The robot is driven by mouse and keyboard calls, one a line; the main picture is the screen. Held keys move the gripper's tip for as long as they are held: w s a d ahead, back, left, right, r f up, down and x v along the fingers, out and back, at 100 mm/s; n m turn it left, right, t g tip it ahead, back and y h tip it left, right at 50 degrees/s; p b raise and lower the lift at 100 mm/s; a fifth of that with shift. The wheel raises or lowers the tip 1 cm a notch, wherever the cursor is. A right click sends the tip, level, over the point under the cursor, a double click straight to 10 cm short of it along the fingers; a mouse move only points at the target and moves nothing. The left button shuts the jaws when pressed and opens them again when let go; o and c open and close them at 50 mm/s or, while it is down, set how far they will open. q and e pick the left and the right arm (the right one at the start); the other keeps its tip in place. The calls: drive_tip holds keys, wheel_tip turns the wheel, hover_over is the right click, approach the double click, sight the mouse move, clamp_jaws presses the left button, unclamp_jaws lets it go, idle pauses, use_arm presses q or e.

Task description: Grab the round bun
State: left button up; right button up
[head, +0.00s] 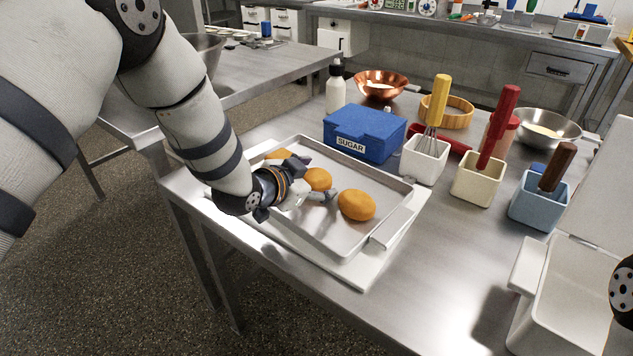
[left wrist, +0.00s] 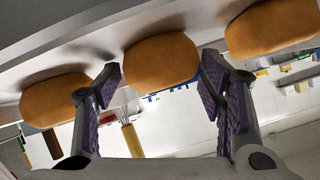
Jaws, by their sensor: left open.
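Three orange-brown buns lie in a row on a metal baking tray (head: 300,231): a near-right bun (head: 356,205), a middle bun (head: 317,179) and a far-left bun (head: 278,154), partly hidden by my gripper. My left gripper (head: 312,180) reaches in low over the tray's left side, at the middle bun. In the left wrist view, the purple-padded fingers (left wrist: 160,78) are open, with the middle bun (left wrist: 161,61) between and just beyond their tips. I cannot tell whether they touch it. The other buns lie outside the fingers. My right gripper is not in view.
The tray rests on a white board (head: 350,271). A blue sugar box (head: 365,130) stands behind it. White (head: 424,160), cream (head: 477,180) and blue (head: 538,204) tool holders stand to the right. The tabletop in front is clear.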

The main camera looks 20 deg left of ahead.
use_arm(q)
drive_tip(key=c, duration=0.8)
drive_tip(key=shift+r, duration=0.1)
